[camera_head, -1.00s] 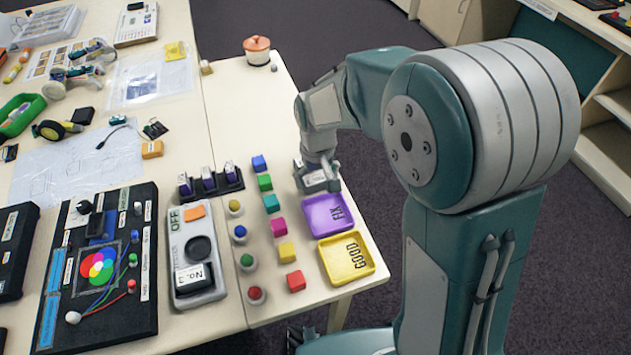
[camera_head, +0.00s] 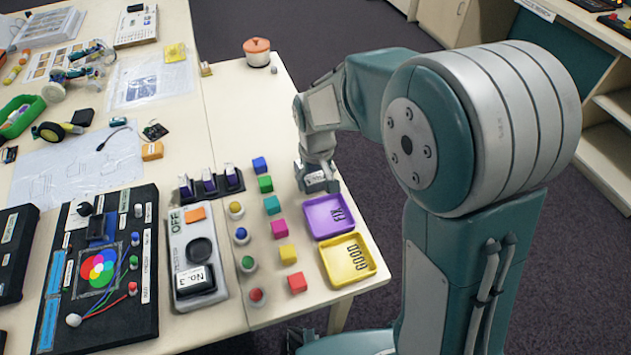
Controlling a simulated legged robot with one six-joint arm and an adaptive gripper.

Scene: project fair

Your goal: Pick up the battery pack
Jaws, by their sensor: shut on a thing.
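A small dark battery pack (camera_head: 315,179) with a white label is at the right edge of the light table, just behind the purple tray. My gripper (camera_head: 318,170) points down and is shut on it. Whether the pack touches the table is hard to tell, and the fingers hide part of it.
A purple tray (camera_head: 312,208) and a yellow tray (camera_head: 334,276) lie just in front of my gripper. Several coloured cubes, round-topped pieces and a black rack (camera_head: 231,181) stand to the left. An orange-lidded pot (camera_head: 257,52) is at the back; the table between is clear.

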